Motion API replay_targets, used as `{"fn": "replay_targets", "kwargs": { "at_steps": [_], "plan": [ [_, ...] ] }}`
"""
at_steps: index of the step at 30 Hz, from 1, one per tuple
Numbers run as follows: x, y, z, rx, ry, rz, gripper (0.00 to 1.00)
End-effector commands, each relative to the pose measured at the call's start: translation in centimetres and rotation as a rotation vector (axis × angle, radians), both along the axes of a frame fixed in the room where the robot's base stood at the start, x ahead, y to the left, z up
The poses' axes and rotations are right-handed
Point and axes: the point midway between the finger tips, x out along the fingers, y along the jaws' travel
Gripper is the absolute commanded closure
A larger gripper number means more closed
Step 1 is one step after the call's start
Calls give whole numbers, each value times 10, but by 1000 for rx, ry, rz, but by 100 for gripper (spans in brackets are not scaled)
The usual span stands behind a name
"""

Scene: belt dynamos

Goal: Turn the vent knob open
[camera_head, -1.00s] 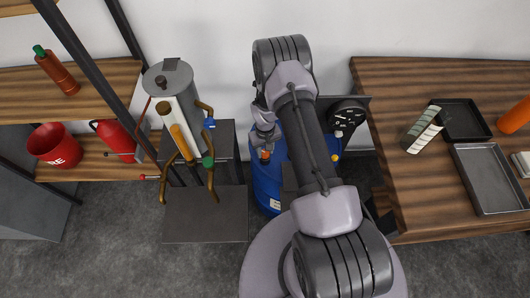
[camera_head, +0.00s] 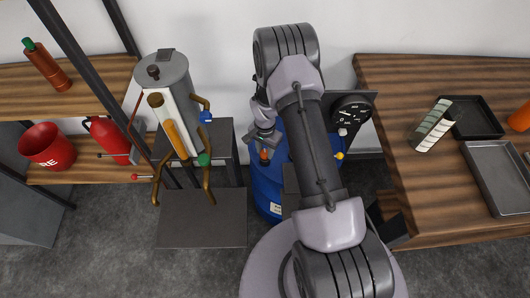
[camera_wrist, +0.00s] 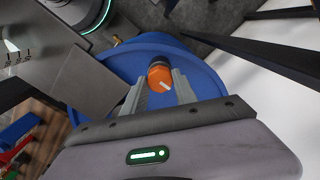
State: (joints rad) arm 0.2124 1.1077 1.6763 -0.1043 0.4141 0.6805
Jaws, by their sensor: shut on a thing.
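The vent knob is a small orange knob with a white line on its face (camera_wrist: 160,78), on top of a blue drum (camera_wrist: 205,75). In the head view the drum (camera_head: 268,190) stands below my arm, and the knob (camera_head: 264,155) shows as a small orange spot at my gripper. My gripper (camera_wrist: 159,88) is shut on the knob, with one finger on each side of it in the wrist view. The knob's line slants in that view. My arm hides much of the drum in the head view.
A round black gauge (camera_head: 350,112) stands right of my arm, with a white knob and a yellow knob below it. A metal boiler with brass pipes (camera_head: 168,75) stands left. A wooden table (camera_head: 400,80) with trays is at the right. Shelves hold a red bucket (camera_head: 48,146).

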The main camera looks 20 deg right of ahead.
Motion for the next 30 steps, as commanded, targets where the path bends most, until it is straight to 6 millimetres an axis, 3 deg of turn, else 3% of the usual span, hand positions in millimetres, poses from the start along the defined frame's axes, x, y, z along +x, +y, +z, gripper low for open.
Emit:
{"fn": "replay_targets", "kwargs": {
  "at_steps": [15, 30],
  "plan": [
    [1, 0, -1, 0, -2, -428, 100],
    [1, -1, 0, -1, -3, -602, 100]
  ]
}}
